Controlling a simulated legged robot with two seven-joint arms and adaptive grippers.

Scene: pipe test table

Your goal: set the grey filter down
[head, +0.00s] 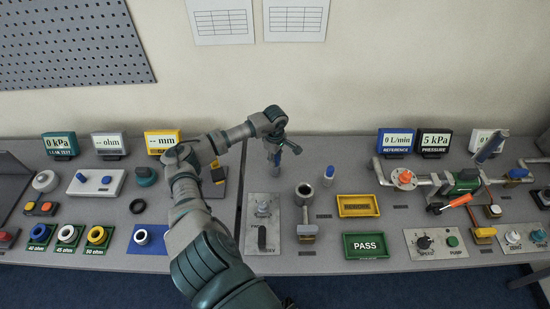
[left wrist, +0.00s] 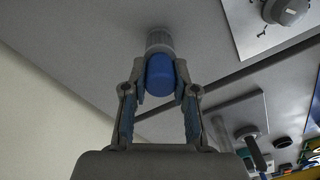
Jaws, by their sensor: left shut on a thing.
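My left gripper (head: 277,158) reaches out over the back middle of the table, fingers pointing down. In the left wrist view its two fingers (left wrist: 160,88) are shut on a small cylinder with a blue end and a ribbed grey part, which I take for the grey filter (left wrist: 159,74). The filter sits between the fingertips with the grey table surface beyond it; whether it touches the table I cannot tell. In the head view the fingers mostly hide the filter. My right gripper is not in view.
A yellow tray (head: 358,196) and a green PASS tray (head: 348,246) lie right of the arm. A grey upright cylinder (head: 304,205) and a blue-topped grey piece (head: 328,176) stand near the gripper. A panel with a knob (head: 262,232) lies in front. Piping (head: 425,183) is at the right.

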